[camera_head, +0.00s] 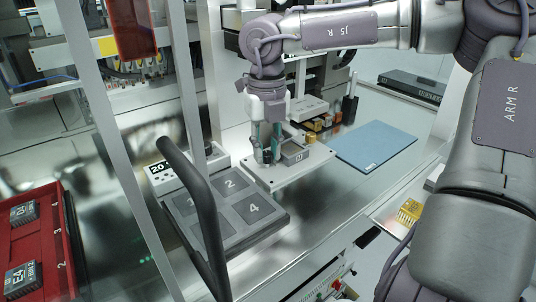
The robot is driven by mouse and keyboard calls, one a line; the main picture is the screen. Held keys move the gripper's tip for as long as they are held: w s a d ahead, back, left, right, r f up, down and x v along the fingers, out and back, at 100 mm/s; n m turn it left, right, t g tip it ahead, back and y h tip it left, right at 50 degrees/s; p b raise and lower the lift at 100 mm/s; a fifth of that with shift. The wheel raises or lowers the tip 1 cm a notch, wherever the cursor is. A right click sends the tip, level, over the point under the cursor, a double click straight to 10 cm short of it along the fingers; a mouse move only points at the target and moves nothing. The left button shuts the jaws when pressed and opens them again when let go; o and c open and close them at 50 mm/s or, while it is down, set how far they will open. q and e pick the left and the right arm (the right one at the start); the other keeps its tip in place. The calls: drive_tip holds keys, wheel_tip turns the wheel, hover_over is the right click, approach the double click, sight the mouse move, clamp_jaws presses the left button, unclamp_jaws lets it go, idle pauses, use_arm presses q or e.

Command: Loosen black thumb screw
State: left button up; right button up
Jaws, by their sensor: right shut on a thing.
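My right gripper (266,146) reaches down from above, its arm coming in from the upper right. Its fingers with teal pads are shut on a small black thumb screw (267,157) at the left of a light grey plate (290,174). The fingers partly hide the screw, and its thread is not visible. A grey block (296,155) sits on the plate just right of the fingers. My left gripper is not in view.
A door frame with a black handle (207,225) crosses the foreground. Behind it is a grey tray (274,222) with numbered pockets. A red case (68,240) holds chips at left. A blue mat (374,148) lies right. Small brass parts (318,124) stand behind the plate.

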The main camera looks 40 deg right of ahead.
drive_tip(key=shift+n, duration=1.4)
drive_tip(key=shift+n, duration=0.4)
drive_tip(key=o, duration=0.4)
drive_tip(key=shift+n, duration=0.5)
drive_tip(key=shift+o, duration=0.9)
drive_tip(key=shift+r, duration=0.15)
drive_tip(key=shift+r+p, duration=1.7)
drive_tip(key=shift+r, duration=0.7)
